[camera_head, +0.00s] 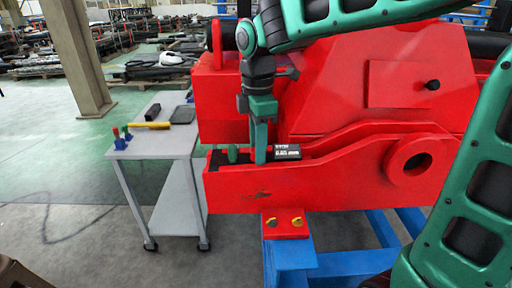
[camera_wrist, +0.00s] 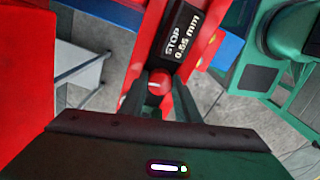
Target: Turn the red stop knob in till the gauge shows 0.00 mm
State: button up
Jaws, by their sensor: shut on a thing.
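The red stop knob (camera_wrist: 157,84) shows in the wrist view between the two fingers of my gripper (camera_wrist: 159,92). The fingers are shut on it, one on each side. Just beyond the knob is the black gauge (camera_wrist: 182,32), which reads STOP and what looks like 0.65 mm. In the head view the gauge (camera_head: 287,152) sits in the slot of the red crane arm, right of my gripper (camera_head: 261,158), which points straight down. The knob is mostly hidden there by the finger.
Red crane bodywork (camera_head: 385,90) rises close behind. A grey trolley (camera_head: 165,146) with tools stands at left.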

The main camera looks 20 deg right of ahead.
jog(key=m, duration=0.7)
jog(key=shift+w+r, duration=0.15)
jog(key=m, duration=0.6)
jog(key=shift+m, duration=0.4)
jog(key=m, duration=0.8)
jog(key=shift+m, duration=0.3)
jog(key=o, duration=1)
jog(key=shift+o, duration=0.2)
jog(key=shift+f, duration=0.2)
